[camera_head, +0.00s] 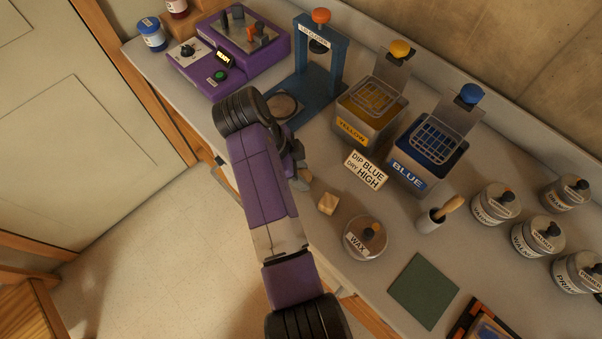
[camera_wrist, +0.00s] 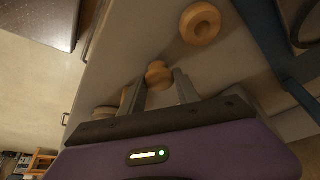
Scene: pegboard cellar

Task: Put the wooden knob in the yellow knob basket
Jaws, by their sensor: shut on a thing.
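In the wrist view my gripper (camera_wrist: 162,82) is shut on a small round wooden knob (camera_wrist: 157,72), which shows between the fingertips. Whether the knob touches the bench cannot be told. In the head view my gripper is mostly hidden behind my purple forearm, over the bench's front edge. The yellow knob basket (camera_head: 377,94) is a wire basket at the top of the metal tank labelled YELLOW (camera_head: 352,130), with a yellow knob (camera_head: 400,49) above it. It stands up and to the right of my gripper.
A tank labelled BLUE (camera_head: 408,174) with its own basket (camera_head: 438,139) stands right of the yellow one. A sign (camera_head: 366,170), a wooden cube (camera_head: 328,203) and a wax tin (camera_head: 365,238) lie in front. A blue press frame (camera_head: 335,65) stands left. A wooden ring (camera_wrist: 200,23) lies near my gripper.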

